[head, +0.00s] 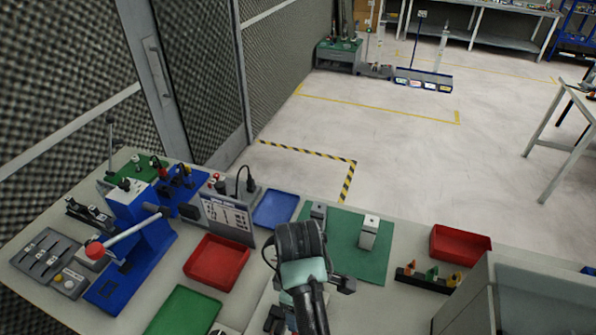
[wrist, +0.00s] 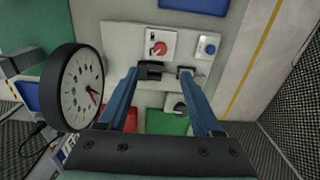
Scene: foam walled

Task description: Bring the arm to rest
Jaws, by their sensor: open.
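My arm (head: 303,272) reaches in from the bottom of the head view over the workbench, with its black joint above the left edge of a green mat. The fingertips cannot be made out in the head view. In the wrist view my gripper (wrist: 168,72) shows two blue fingers with dark tips. The tips are apart, with nothing held between them. Beyond them is a pale panel with a red knob (wrist: 158,48) and a blue button (wrist: 208,46). A round dial gauge (wrist: 75,88) stands close to the left finger, apart from it.
The bench holds a blue tray (head: 275,209), a red tray (head: 217,262), a green tray (head: 182,312) and a blue press (head: 140,240) at left. A grey block (head: 368,232) stands on the green mat (head: 345,260). A red bin (head: 460,245) is at right. Open floor lies behind.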

